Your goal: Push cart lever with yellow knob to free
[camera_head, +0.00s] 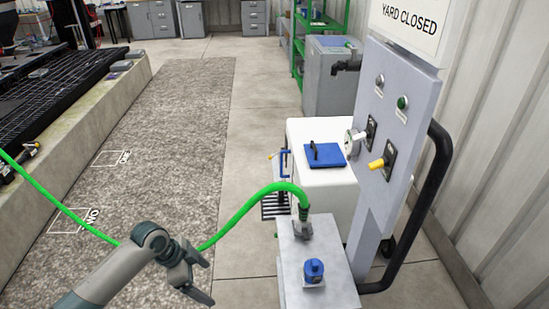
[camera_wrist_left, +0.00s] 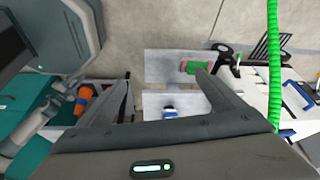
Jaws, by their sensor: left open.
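A lever with a yellow knob (camera_head: 378,164) sticks out from a dark plate on the grey upright panel (camera_head: 402,110), on the right in the head view. A similar lever with a white knob (camera_head: 353,136) sits on the panel up and to the left of it. My left gripper (camera_head: 206,279) is open and empty, low in the head view, well left of the panel and apart from both levers. Its spread fingers also show in the left wrist view (camera_wrist_left: 167,88), with nothing between them. My right gripper is not in view.
A green hose (camera_head: 252,202) arches behind my left gripper to a grey box (camera_head: 318,262) with a blue cap (camera_head: 313,270). A white tank (camera_head: 318,181) with a blue lid stands behind. A black bent handle (camera_head: 440,190) runs along the panel's right side.

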